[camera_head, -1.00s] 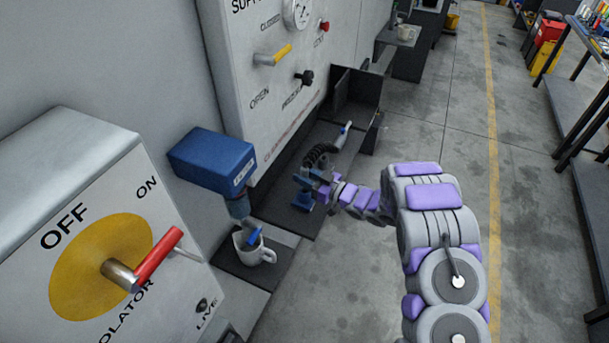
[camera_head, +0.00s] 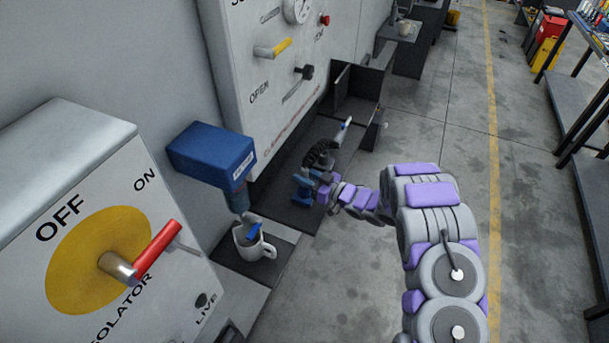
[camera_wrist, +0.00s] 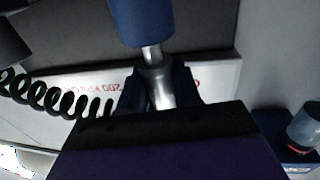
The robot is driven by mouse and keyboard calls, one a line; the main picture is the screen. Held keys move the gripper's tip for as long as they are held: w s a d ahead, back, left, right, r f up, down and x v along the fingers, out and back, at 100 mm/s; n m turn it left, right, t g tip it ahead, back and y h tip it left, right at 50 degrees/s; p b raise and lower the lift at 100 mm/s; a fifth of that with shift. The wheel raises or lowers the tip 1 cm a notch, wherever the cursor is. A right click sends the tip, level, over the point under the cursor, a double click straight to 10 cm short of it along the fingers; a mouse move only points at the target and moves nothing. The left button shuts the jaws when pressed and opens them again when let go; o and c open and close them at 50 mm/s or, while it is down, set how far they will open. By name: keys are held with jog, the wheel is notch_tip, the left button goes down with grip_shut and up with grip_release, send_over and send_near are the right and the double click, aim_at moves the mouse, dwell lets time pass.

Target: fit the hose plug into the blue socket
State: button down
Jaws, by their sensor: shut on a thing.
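A blue box with a nozzle (camera_head: 212,157) hangs left, above a white mug (camera_head: 250,245) holding something blue. A red-handled isolator (camera_head: 85,235) is in the left foreground. A dark open bin (camera_head: 357,95) stands beyond my gripper.

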jog(key=shift+f+b, duration=0.3)
jog(key=shift+f, duration=0.65)
jog(key=c, duration=0.7)
grip_release()
jog(key=p+v, duration=0.1)
jog(key=v, duration=1.6)
jog(key=shift+d, duration=0.25)
